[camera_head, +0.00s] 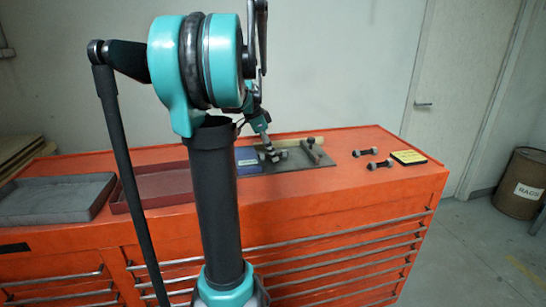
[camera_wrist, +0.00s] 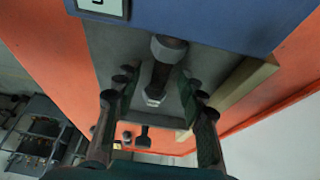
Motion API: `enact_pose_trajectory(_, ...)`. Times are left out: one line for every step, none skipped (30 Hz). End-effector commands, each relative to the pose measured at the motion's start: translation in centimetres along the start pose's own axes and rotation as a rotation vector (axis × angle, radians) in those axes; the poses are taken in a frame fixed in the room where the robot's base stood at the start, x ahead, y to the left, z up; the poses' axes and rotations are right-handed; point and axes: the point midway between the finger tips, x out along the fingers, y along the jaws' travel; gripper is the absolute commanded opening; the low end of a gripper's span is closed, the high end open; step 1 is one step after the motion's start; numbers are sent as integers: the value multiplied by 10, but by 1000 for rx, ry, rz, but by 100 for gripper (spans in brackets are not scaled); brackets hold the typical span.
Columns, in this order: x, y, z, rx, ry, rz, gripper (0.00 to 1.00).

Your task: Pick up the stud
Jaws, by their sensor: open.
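A dark metal stud (camera_wrist: 161,74) with a hex nut at each end lies on a grey mat in the wrist view. My gripper (camera_wrist: 158,84) is open, with one finger on each side of the stud. I see gaps between the fingers and the stud, and cannot tell the exact height above it. In the head view my gripper (camera_head: 268,149) is at the grey mat (camera_head: 290,168) on the orange cabinet, and the stud there is too small and partly covered to make out clearly.
A wooden bar (camera_wrist: 232,92) and a dark T-shaped piece (camera_wrist: 143,137) lie near the stud. Two dark bolts (camera_head: 380,164) and a yellow-topped block (camera_head: 408,157) are to the right. Trays (camera_head: 55,200) stand at the left.

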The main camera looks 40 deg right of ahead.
Motion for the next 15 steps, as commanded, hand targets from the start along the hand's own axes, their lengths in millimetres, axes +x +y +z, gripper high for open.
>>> enact_pose_trajectory(1, 0, 0, 0, 0, 0, 40)
enact_pose_trajectory(1, 0, 0, 0, 0, 0, 40)
enact_pose_trajectory(1, 0, 0, 0, 0, 0, 40)
enact_pose_trajectory(1, 0, 0, 0, 0, 0, 40)
enact_pose_trajectory(1, 0, 0, 0, 0, 0, 40)
enact_pose_trajectory(1, 0, 0, 0, 0, 0, 40)
enact_pose_trajectory(1, 0, 0, 0, 0, 0, 38)
enact_pose_trajectory(1, 0, 0, 0, 0, 0, 34)
enact_pose_trajectory(1, 0, 0, 0, 0, 0, 29)
enact_pose_trajectory(1, 0, 0, 0, 0, 0, 26)
enact_pose_trajectory(1, 0, 0, 0, 0, 0, 22)
enact_pose_trajectory(1, 0, 0, 0, 0, 0, 17)
enact_pose_trajectory(1, 0, 0, 0, 0, 0, 13)
enact_pose_trajectory(1, 0, 0, 0, 0, 0, 10)
enact_pose_trajectory(1, 0, 0, 0, 0, 0, 4)
